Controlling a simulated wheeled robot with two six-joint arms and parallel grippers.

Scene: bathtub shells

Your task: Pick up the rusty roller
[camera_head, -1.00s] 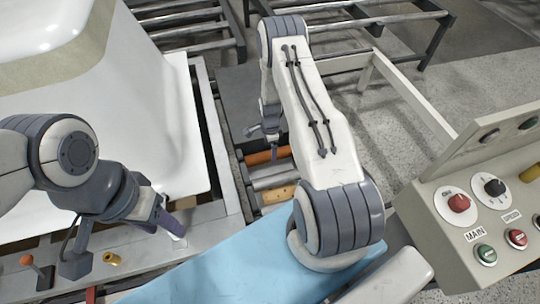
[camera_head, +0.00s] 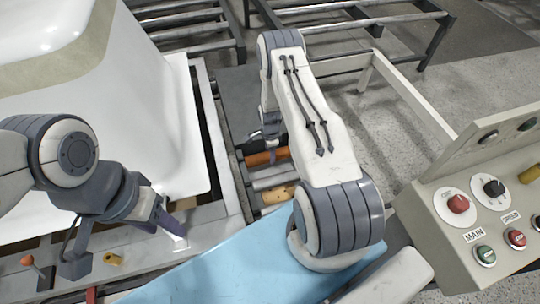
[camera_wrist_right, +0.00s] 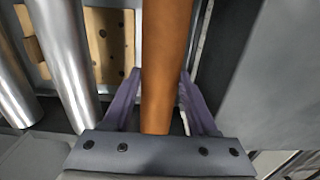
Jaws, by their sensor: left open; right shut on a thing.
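The rusty roller (camera_head: 266,158) is an orange-brown cylinder. In the head view my right gripper (camera_head: 268,132) is at the roller and partly hidden by my own arm. My left gripper (camera_head: 172,228) is open and empty, low beside the white tub shell (camera_head: 150,110).
A steel roller (camera_head: 270,180) and a tan perforated bar (camera_head: 278,194) lie near the rusty roller. A control box (camera_head: 480,215) with buttons stands at the right. A blue sheet (camera_head: 230,265) covers the front. Metal racks (camera_head: 350,20) stand at the back.

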